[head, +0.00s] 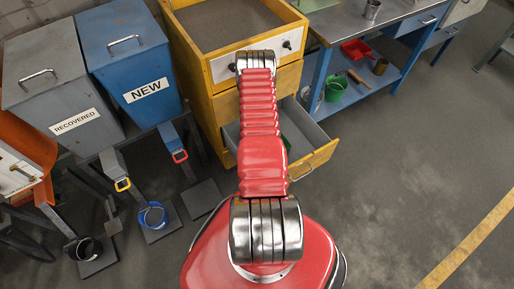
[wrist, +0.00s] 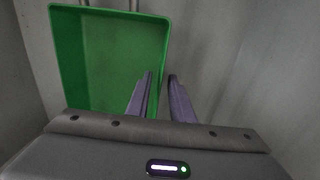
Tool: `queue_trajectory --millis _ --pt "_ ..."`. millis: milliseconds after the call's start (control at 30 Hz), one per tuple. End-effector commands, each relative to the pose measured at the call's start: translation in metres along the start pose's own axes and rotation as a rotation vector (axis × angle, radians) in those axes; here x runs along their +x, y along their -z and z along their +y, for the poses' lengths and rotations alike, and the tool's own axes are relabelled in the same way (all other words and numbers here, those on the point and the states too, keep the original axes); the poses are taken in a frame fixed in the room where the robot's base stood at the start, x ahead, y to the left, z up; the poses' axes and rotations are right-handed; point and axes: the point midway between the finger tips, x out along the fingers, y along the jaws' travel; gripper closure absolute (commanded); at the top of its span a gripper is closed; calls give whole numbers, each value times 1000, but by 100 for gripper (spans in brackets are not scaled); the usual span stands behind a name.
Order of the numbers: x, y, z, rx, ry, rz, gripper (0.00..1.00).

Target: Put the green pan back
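The green pan (wrist: 105,55) is a rectangular tray that fills the upper left of the wrist view. It lies inside the grey open drawer (head: 310,125) of the yellow cabinet; in the head view only a sliver of green (head: 286,143) shows beside my red arm. My gripper (wrist: 161,77) has two purple fingers, apart with a narrow gap, at the pan's right edge. The edge appears to run between the fingers; I cannot tell whether they touch it. In the head view my arm hides the gripper.
The yellow cabinet (head: 222,105) has a sand-coloured top tray. A blue NEW bin (head: 128,60) and grey RECOVERED bin (head: 50,95) stand left. A workbench (head: 375,25) at right holds a green bucket (head: 335,90) and red tray (head: 356,49) on its lower shelf. Floor at right is clear.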

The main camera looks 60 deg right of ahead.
Motion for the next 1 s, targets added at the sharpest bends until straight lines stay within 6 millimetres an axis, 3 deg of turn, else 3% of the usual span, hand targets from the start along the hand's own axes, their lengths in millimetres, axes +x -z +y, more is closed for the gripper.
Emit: queue_trajectory --millis 367,1000 --pt "-13 1 0 0 -1 1 79" --pt "-90 1 0 -1 -1 2 79"
